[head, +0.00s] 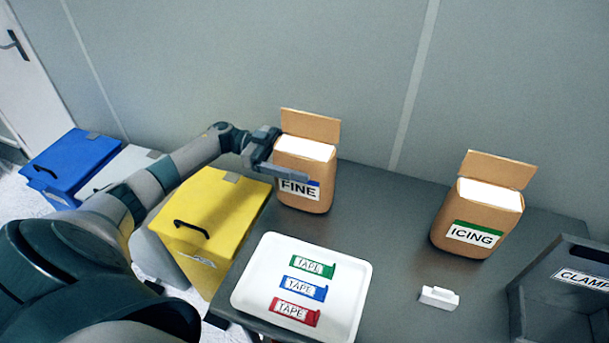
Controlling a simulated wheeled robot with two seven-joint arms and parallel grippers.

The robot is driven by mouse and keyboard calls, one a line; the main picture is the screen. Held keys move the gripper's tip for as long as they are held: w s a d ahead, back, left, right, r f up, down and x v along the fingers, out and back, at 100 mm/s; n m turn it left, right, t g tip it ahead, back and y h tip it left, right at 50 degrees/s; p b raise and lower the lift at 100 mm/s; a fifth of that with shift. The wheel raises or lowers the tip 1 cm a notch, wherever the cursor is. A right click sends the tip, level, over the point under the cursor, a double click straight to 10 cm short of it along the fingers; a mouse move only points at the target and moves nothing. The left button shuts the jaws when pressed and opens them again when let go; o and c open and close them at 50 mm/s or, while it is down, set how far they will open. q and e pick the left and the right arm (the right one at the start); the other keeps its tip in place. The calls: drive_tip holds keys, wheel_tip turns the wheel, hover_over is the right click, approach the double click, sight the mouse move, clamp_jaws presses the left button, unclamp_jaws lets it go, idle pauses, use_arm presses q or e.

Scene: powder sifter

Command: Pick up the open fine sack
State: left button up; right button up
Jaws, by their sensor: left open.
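The open fine sack (318,195) stands upright at the back left of the dark table. It is brown with a raised flap, a white top and a FINE label with a blue strip. My left gripper (290,175) is open at the sack's upper left side, with a finger in front of the sack's face just above the label. I cannot tell whether it touches the sack. The far finger is hard to make out. My right gripper is not in view.
A brown ICING sack (449,215) stands at the right. A white tray (250,293) with several tape pieces lies in front. A small white block (439,297) and a grey CLAMP bin (560,300) are at right. A yellow bin (230,215) stands left of the table.

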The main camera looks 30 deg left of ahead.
sight(307, 149)
use_arm(q)
drive_tip(key=c, duration=2)
drive_tip(key=shift+r, duration=0.15)
drive_tip(key=shift+c, duration=0.8)
drive_tip(key=shift+r, duration=0.15)
drive_tip(key=shift+r+b, duration=0.35)
drive_tip(key=shift+r, duration=0.45)
drive_tip(key=r, duration=0.1)
drive_tip(key=d+r, duration=0.1)
drive_tip(key=shift+s+r+b, duration=0.15)
drive_tip(key=shift+r+b, duration=0.15)
drive_tip(key=shift+b, duration=0.05)
drive_tip(key=s+d+r+b, duration=0.1)
drive_tip(key=s+d+r, duration=0.2)
drive_tip(key=d+r, duration=0.3)
drive_tip(key=shift+s+d+r+b, duration=0.25)
drive_tip(key=shift+s+d+b, duration=0.15)
drive_tip(key=shift+d, duration=1.5)
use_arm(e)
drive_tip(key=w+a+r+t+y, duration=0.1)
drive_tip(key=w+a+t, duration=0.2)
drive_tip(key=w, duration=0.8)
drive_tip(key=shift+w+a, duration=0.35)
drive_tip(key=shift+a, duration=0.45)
